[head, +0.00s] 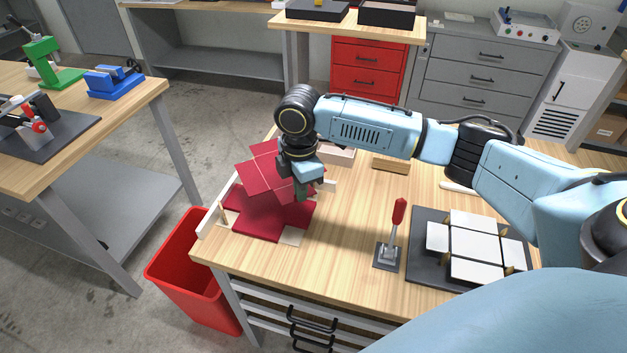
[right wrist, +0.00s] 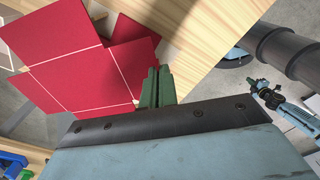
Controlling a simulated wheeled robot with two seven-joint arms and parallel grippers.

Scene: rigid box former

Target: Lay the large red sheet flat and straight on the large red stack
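The large red sheet (head: 262,172) is a cross-shaped blank with pale crease lines. It is held tilted above the large red stack (head: 258,212), which lies near the table's left edge and is partly covered by it. My right gripper (head: 308,190) is at the sheet's right side and appears shut on its edge. In the right wrist view the green fingers (right wrist: 155,88) are close together at the edge of the creased red sheet (right wrist: 75,78). Whether the sheet touches the stack cannot be told. My left gripper is not in view.
A pale guide strip (head: 209,218) runs beside the stack. A red-handled clamp (head: 388,254) and a dark plate (head: 425,272) with a white cross-shaped blank (head: 476,243) stand to the right. A wooden block (head: 390,165) lies behind. A red bin (head: 190,285) is on the floor at left.

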